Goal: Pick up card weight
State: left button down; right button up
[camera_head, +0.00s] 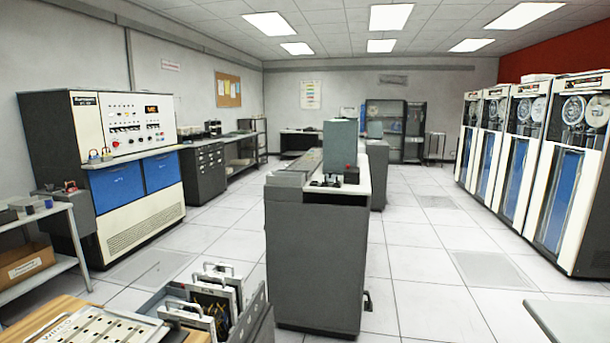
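I cannot tell for certain which thing is the card weight. A dark grey machine (314,255) stands in the middle of the room, with a light top. Small dark objects (326,182) lie on the near end of its top, too small to make out. A small dark block with a red spot (351,173) sits just right of them. A grey-green upright housing (340,145) rises behind them. Neither of my grippers shows in the view.
A rack of handled boards (213,300) and a wooden table (30,330) are at the lower left. A blue-panelled console (125,180) stands at left. Tape cabinets (545,165) line the right wall. A grey surface edge (580,322) is at lower right. Tiled floor (430,270) is clear between.

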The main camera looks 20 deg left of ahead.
aim_at(330, 177)
jog(key=i+l, duration=0.1)
jog(key=i, duration=1.3)
jog(key=i+u, duration=0.45)
jog(key=i+l+u, duration=0.15)
jog(key=u, duration=0.3)
jog(key=i+l+u, duration=0.4)
jog(key=i+j, duration=0.05)
jog(key=j, duration=0.05)
